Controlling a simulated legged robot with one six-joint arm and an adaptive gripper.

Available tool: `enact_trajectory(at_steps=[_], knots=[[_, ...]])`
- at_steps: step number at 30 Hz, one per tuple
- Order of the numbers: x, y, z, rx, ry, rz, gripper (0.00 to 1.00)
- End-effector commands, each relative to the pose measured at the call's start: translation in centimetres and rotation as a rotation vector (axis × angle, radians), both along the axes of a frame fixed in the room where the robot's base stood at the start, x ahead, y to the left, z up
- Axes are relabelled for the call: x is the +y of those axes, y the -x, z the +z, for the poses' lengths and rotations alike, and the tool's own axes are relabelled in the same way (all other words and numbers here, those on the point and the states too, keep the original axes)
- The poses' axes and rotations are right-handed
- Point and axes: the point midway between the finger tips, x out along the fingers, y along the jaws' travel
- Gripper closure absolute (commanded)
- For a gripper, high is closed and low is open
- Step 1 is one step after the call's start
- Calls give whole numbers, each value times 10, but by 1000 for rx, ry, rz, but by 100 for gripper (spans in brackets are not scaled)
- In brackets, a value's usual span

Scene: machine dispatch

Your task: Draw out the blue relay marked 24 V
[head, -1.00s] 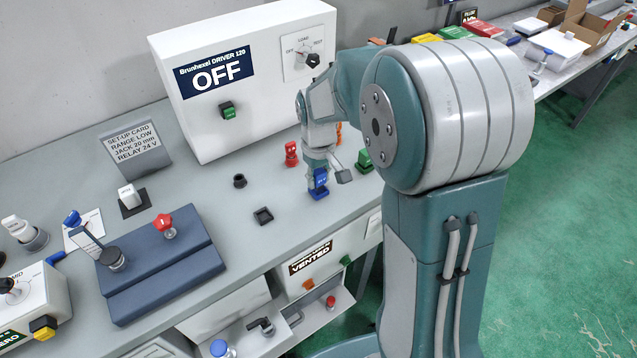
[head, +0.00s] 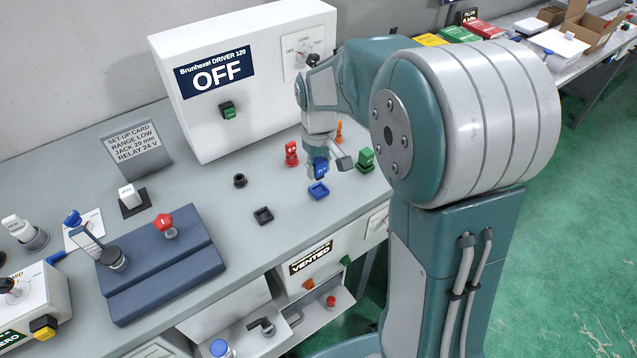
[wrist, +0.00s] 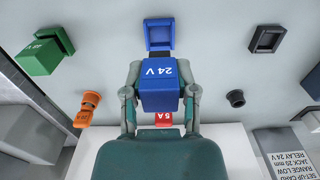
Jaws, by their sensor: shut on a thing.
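The blue relay marked 24 V (wrist: 160,85) is between the two fingers of my gripper (wrist: 162,100), which is shut on it. In the head view the relay (head: 320,168) hangs just above the bench, under my gripper (head: 321,155). Its blue socket (head: 318,191) is on the bench below and in front of it, and looks empty. The socket also shows in the wrist view (wrist: 159,33), apart from the relay. The set-up card (head: 135,148) reads RANGE LOW, JACK 20 mm, RELAY 24 V.
A black empty socket (head: 263,215) lies to the left. The white driver box (head: 240,80) reads OFF and stands behind.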

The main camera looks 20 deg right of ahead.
Motion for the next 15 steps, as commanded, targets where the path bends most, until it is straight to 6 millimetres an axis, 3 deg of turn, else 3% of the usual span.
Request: enact_trajectory(at_steps=[15], knots=[[0, 0, 6, -1, 0, 0, 100]])
